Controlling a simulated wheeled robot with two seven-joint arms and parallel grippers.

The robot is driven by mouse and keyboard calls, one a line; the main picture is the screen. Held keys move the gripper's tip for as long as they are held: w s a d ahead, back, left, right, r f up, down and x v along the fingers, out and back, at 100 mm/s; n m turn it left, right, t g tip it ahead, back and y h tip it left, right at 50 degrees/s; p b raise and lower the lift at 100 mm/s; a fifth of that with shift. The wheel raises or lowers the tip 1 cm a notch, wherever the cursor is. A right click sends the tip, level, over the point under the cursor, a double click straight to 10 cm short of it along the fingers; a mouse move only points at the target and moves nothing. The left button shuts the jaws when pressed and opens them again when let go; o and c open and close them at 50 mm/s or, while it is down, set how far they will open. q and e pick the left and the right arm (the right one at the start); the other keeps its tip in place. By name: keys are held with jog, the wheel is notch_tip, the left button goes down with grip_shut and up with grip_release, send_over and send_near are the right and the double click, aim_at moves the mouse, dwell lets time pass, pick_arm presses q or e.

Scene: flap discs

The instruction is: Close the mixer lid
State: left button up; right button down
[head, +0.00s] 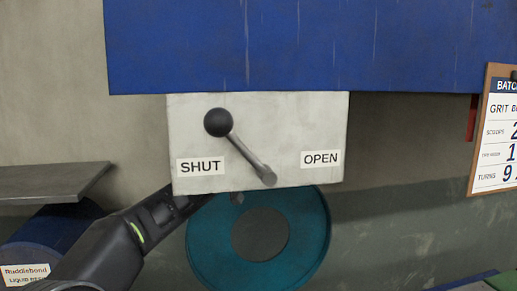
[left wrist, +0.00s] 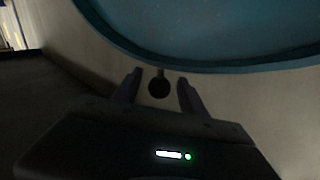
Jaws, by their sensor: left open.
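A teal round piece (head: 310,240) with a grey centre, seemingly the mixer's lid or rim, sits below the lever panel in the head view. Its top edge is hidden by the panel. In the left wrist view a teal curved rim (left wrist: 130,50) crosses the top. My left gripper (left wrist: 158,84) is open, and a small dark round knob (left wrist: 158,90) shows between its fingertips. I cannot tell whether they touch it. In the head view my left arm reaches from the lower left to the panel's lower edge, and its fingertips are mostly hidden. My right gripper is out of view.
A pale panel (head: 270,120) marked SHUT and OPEN carries a lever with a black knob (head: 218,122) tilted up left, above SHUT. A blue hopper (head: 310,45) hangs above. A shelf (head: 50,180) and blue drum (head: 45,230) stand left; a clipboard (head: 495,130) hangs right.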

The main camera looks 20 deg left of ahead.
pick_arm(q)
jog(key=shift+c, duration=0.4)
grip_shut()
dwell(1.0)
